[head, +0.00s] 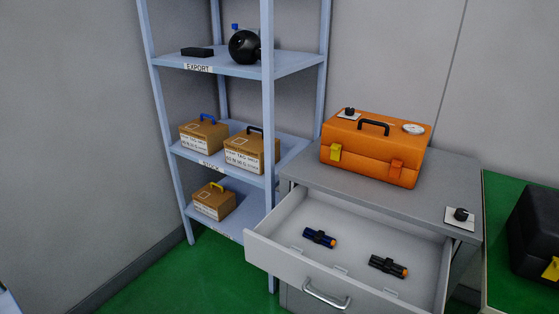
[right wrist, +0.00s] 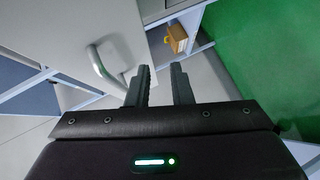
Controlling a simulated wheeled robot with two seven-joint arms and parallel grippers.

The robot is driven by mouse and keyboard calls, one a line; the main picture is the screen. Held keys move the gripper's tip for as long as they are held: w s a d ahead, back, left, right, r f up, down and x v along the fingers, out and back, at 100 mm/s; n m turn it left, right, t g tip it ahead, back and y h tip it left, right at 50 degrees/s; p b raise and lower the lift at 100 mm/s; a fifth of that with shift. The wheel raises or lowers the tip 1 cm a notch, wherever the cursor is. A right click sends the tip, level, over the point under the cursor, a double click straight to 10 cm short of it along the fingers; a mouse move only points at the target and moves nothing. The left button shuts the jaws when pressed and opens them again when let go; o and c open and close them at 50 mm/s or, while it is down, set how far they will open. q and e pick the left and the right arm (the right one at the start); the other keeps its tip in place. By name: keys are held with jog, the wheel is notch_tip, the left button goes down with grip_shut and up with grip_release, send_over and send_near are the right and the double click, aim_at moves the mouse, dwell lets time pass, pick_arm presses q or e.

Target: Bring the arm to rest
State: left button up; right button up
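My right gripper (right wrist: 163,72) shows only in the right wrist view. Its two dark fingers stand apart with nothing between them. A cabinet front with a metal handle (right wrist: 101,66) is to the left of the fingers in that view, and I see no contact. My left gripper is in neither view. In the head view the grey cabinet (head: 455,178) has its top drawer (head: 345,268) pulled open. A blue flashlight (head: 319,238) and a black flashlight (head: 388,266) lie apart in the drawer.
An orange case (head: 375,147) sits on the cabinet top, with a black knob (head: 460,215) near its right corner. A blue shelf rack (head: 268,150) holding cardboard boxes (head: 203,135) stands left. A black case (head: 540,235) is at the right edge. Green floor (head: 150,280) is clear at lower left.

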jog(key=s+d+f+m+g+h+p, duration=0.15)
jog(key=s+f, duration=0.25)
jog(key=f, duration=0.4)
jog(key=s+d+f+m+g, duration=0.3)
jog(key=f, duration=0.4)
jog(key=s+d+f+m+g+h+p, duration=0.1)
jog(key=s+d+f+m+g, duration=0.2)
jog(key=f, duration=0.5)
jog(key=s+f+m+g+p, duration=0.1)
jog(key=s+f+m+g, duration=0.2)
jog(key=s, duration=0.8)
jog(key=s+f+m+g+p, duration=0.1)
jog(key=s+f+m+g, duration=0.2)
jog(key=s+f, duration=0.5)
jog(key=s+m, duration=0.1)
jog(key=s, duration=0.3)
jog(key=shift+s+d+f, duration=0.15)
jog(key=shift+d+f, duration=0.15)
